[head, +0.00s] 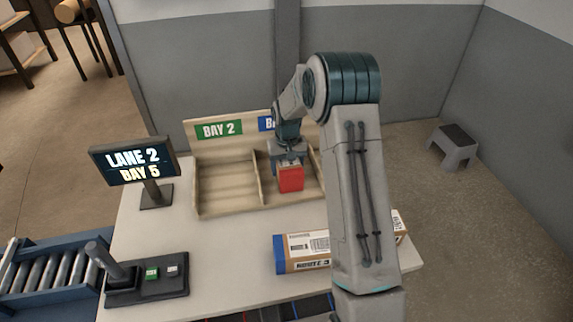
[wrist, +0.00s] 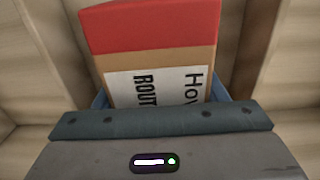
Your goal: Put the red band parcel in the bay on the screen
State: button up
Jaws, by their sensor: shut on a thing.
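The red band parcel (head: 291,179) hangs upright below my gripper (head: 288,163), which is shut on it. In the wrist view the parcel (wrist: 152,55) shows its red end, brown cardboard and a white label reading "ROUT". It is over or inside the right compartment of the wooden bay rack (head: 226,188), to the right of the divider; I cannot tell if it touches the floor. The left bay has a green "BAY 2" sign (head: 219,129). The right bay's blue sign (head: 265,124) is mostly hidden by my arm.
A blue-banded parcel (head: 300,253) lies on the table (head: 222,240) in front of the rack, partly behind my arm. A control box with a lever (head: 147,280) stands at the front left, beside a roller conveyor (head: 45,272). The left bay is empty.

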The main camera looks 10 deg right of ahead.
jog(key=shift+f, duration=0.2)
jog(key=o, duration=1.2)
jog(key=shift+r, duration=0.15)
